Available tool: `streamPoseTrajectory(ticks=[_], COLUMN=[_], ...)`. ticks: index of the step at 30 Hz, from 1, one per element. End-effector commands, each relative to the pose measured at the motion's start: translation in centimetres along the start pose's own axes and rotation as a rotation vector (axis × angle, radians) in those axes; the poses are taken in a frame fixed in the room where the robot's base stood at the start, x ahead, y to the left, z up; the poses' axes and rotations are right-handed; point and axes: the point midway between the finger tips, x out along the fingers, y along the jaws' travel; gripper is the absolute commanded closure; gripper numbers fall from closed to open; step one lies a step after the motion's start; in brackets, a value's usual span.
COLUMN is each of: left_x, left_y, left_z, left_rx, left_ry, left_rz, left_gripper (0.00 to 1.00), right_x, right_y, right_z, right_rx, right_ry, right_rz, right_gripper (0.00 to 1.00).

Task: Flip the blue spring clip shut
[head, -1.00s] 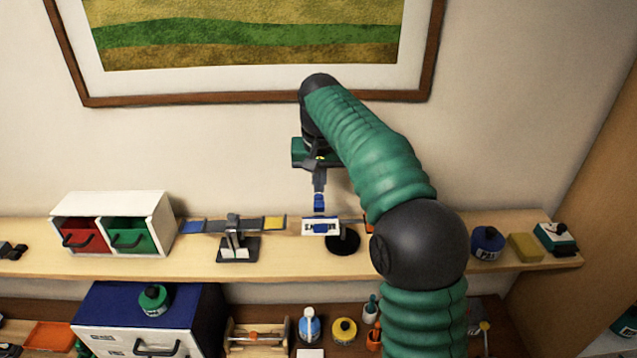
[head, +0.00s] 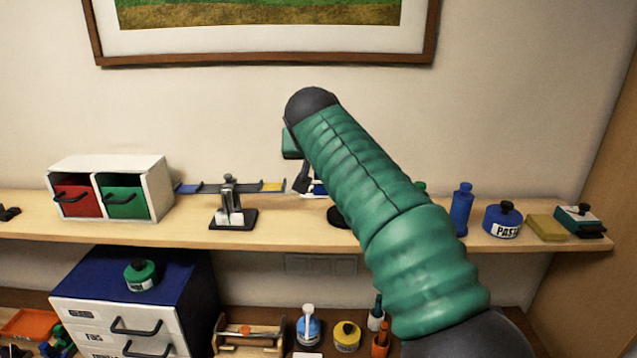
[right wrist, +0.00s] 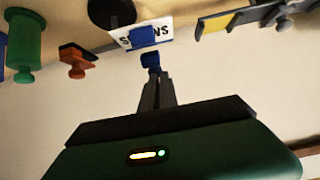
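The blue spring clip shows in the right wrist view as a blue piece (right wrist: 143,37) on a white lettered plate (right wrist: 128,38) and a raised blue flap (right wrist: 150,60). In the head view my right arm hides most of the clip; a bit of blue (head: 319,188) shows beside it. My right gripper (right wrist: 153,74) has its dark fingers together, with their tips right at the raised flap. I cannot tell whether they touch it. In the head view the fingers (head: 302,183) show only partly. My left gripper is not in view.
A white box with red and green drawers (head: 110,185) stands farther left. A blue bottle (head: 461,208) and a round blue pot (head: 502,220) are to the right.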

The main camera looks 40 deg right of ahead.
Motion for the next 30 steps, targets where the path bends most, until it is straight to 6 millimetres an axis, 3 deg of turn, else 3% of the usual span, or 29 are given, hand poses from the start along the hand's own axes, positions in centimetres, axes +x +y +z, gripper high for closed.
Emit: streamPoseTrajectory(ticks=[1,6,11,30], left_x=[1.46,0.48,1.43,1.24], left_y=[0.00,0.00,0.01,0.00], left_z=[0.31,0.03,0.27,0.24], left_rx=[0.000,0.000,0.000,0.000], left_ry=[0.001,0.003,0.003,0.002], left_rz=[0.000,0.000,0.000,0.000], left_gripper=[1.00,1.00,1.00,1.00], right_x=[0.66,0.16,0.27,0.12], right_y=[-0.17,-0.01,-0.05,-0.10], right_z=[1.17,0.38,0.72,0.56], right_rx=[-0.001,-0.001,-0.002,-0.002], right_ry=[0.007,0.007,0.023,0.024], right_rz=[-0.002,0.000,0.001,0.001], right_gripper=[1.00,1.00,1.00,1.00])
